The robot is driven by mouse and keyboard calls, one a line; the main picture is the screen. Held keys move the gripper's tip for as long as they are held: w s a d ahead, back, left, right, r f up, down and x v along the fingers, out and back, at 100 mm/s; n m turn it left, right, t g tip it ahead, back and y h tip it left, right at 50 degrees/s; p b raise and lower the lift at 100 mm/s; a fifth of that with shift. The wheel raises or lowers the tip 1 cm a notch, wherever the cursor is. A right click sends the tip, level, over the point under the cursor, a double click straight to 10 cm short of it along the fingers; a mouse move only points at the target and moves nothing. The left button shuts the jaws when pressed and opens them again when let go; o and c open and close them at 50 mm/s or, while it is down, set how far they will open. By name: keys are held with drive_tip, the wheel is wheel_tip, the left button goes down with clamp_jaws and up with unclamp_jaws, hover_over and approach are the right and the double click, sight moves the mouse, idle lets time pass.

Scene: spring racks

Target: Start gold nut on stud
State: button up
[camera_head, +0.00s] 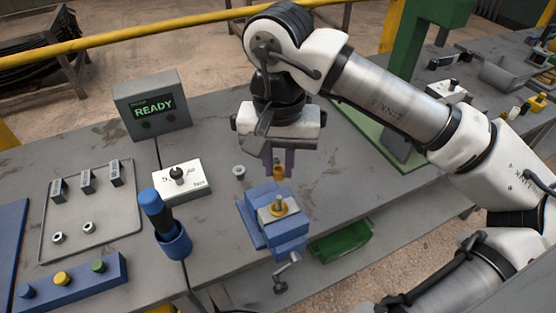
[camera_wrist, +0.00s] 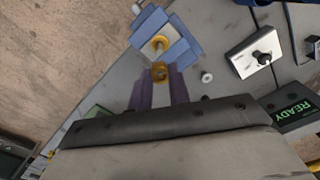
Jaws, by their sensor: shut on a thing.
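My gripper (camera_head: 279,170) points down above the back edge of the blue vise (camera_head: 253,226). Its purple fingers are shut on a small gold nut (camera_head: 279,171), which also shows between the fingertips in the wrist view (camera_wrist: 160,73). The vise holds a light block with an upright stud (camera_head: 279,206) with a gold-coloured ring at its base. The stud also shows in the wrist view (camera_wrist: 158,43), just beyond the held nut. The nut is apart from the stud, behind and above it in the head view.
A grey nut-like part (camera_head: 239,172) stands left of my gripper. A white dial box (camera_head: 181,180), a blue-handled driver in a holder (camera_head: 173,240), a parts tray (camera_head: 100,225) and a READY display (camera_head: 152,105) lie further left. The vise handle (camera_head: 284,272) hangs in front.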

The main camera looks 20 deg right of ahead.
sight(279, 196)
drive_tip(key=shift+f, duration=0.15)
wheel_tip(279, 196, down, 5)
drive_tip(key=b, duration=0.5)
drive_tip(key=shift+b, duration=0.3)
drive_tip(key=shift+b, duration=0.95)
idle(1.5)
drive_tip(key=shift+f+b, duration=0.95)
drive_tip(key=shift+b, duration=0.15)
drive_tip(key=o, duration=0.8)
drive_tip(key=shift+o, duration=0.5)
